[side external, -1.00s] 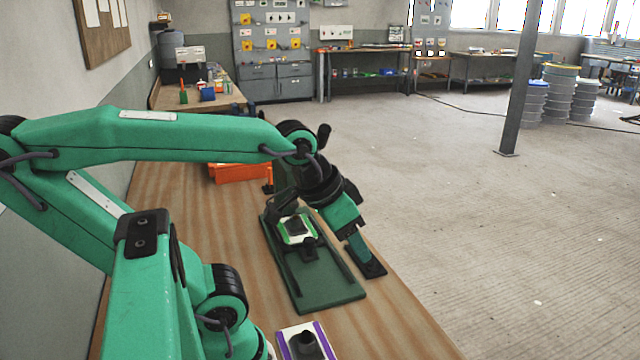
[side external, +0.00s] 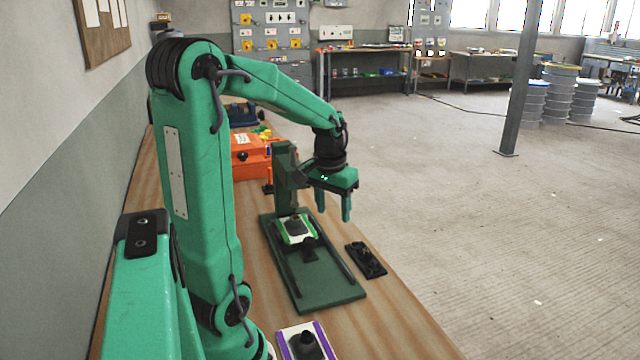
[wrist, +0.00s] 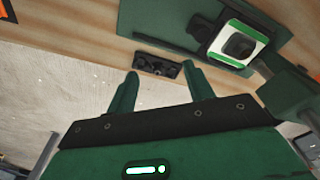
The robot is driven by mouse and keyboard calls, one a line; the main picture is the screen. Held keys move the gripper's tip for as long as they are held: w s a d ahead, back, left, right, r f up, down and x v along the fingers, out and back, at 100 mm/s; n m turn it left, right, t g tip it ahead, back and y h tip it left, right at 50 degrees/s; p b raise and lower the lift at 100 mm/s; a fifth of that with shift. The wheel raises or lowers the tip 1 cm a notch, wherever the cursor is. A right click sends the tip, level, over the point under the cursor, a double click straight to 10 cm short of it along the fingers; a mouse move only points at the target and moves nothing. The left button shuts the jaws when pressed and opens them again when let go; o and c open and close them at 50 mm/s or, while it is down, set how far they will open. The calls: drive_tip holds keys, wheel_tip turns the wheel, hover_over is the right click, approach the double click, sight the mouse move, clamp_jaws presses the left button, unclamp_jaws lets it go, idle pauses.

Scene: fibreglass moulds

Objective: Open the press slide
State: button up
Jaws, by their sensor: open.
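The press has a dark green base plate with side rails (side external: 328,290) and an upright green column (side external: 285,165) at its far end. A white mould with green edges (side external: 296,229) sits on the slide near the column's foot, with a dark knob (side external: 308,244) on its near side. The mould also shows in the wrist view (wrist: 238,44), on the right. My gripper (side external: 335,212) hangs above and right of the press, its fingers pointing down, open and empty. In the wrist view its fingertips (wrist: 161,70) are apart, with no part of the press between them.
A purple-edged mould (side external: 305,342) lies nearer. An orange box (side external: 250,160) stands behind. The near right bench is bare.

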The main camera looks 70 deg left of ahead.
sight(309, 239)
drive_tip(key=s+a+f, duration=0.1)
drive_tip(key=a, duration=0.2)
drive_tip(key=s+a+f+n, duration=0.1)
drive_tip(key=a+f, duration=0.1)
drive_tip(key=a, duration=0.1)
drive_tip(key=s+a+f+n+g, duration=0.1)
drive_tip(key=a+f, duration=0.1)
drive_tip(key=shift+a+h, duration=0.4)
drive_tip(key=shift+f, duration=0.1)
drive_tip(key=shift+f, duration=3.85)
drive_tip(key=shift+d, duration=0.1)
clamp_jaws()
